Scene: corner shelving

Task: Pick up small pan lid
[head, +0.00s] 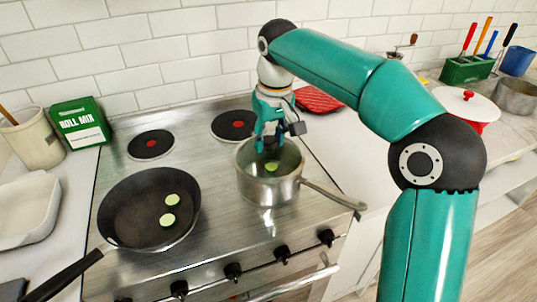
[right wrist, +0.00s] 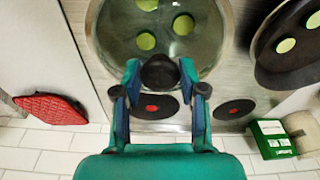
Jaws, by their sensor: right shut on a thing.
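The small pan lid (right wrist: 118,48) is clear glass with a round black knob (right wrist: 160,71). My right gripper (right wrist: 160,78) is shut on the knob, with a finger on each side. In the head view the gripper (head: 268,146) points down at the saucepan (head: 268,192) on the front right of the stove. The lid lies at or just over the saucepan's rim; I cannot tell whether they touch. Green slices (right wrist: 183,24) show through the glass. The lid is hard to make out in the head view. My left gripper is not in view.
A black frying pan (head: 135,215) with two green slices stands left of the saucepan. The saucepan handle (head: 335,194) points right. A roll mix box (head: 80,124), a crock (head: 34,138) and a white dish (head: 25,212) stand left. A red trivet (head: 318,99) lies behind right.

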